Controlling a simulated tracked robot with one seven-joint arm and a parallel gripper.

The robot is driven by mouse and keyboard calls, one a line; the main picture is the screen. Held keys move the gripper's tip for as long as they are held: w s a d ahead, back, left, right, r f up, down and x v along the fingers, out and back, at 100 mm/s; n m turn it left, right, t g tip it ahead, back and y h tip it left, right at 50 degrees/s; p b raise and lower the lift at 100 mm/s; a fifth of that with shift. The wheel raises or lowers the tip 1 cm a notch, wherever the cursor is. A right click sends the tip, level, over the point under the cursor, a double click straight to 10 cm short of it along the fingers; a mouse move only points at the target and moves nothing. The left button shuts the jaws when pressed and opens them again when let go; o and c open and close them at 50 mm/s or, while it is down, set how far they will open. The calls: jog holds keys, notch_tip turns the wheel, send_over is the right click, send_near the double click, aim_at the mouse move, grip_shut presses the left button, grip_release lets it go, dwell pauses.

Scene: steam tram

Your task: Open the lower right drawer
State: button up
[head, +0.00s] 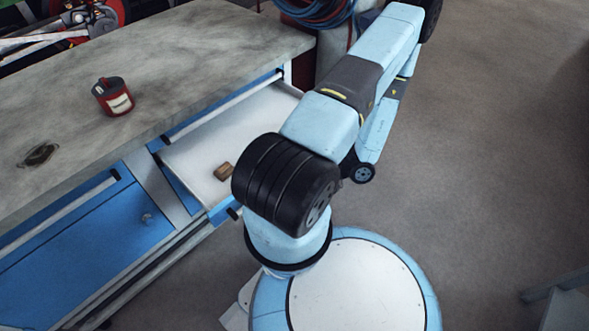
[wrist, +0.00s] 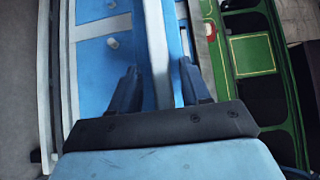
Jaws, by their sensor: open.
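In the head view, a blue-fronted drawer with a pale inner floor (head: 205,150) stands pulled out at the right end of the workbench. It sits below a shut drawer with a long silver handle (head: 225,103). A small brown block (head: 224,172) lies in the open drawer. My arm hides the drawer's front right part. My gripper is not visible in the head view. In the wrist view my gripper (wrist: 158,75) is open, fingers apart, with a pale grey bar (wrist: 156,40) showing between and beyond them. I cannot tell whether the fingers touch it.
A blue cabinet front (head: 85,240) with a handle is at lower left. Coiled blue hoses (head: 318,10) hang behind. The wrist view shows green panelling (wrist: 252,53).

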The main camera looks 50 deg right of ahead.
jog(key=v, duration=1.3)
jog(key=shift+s+d, duration=0.25)
jog(key=shift+d, duration=0.05)
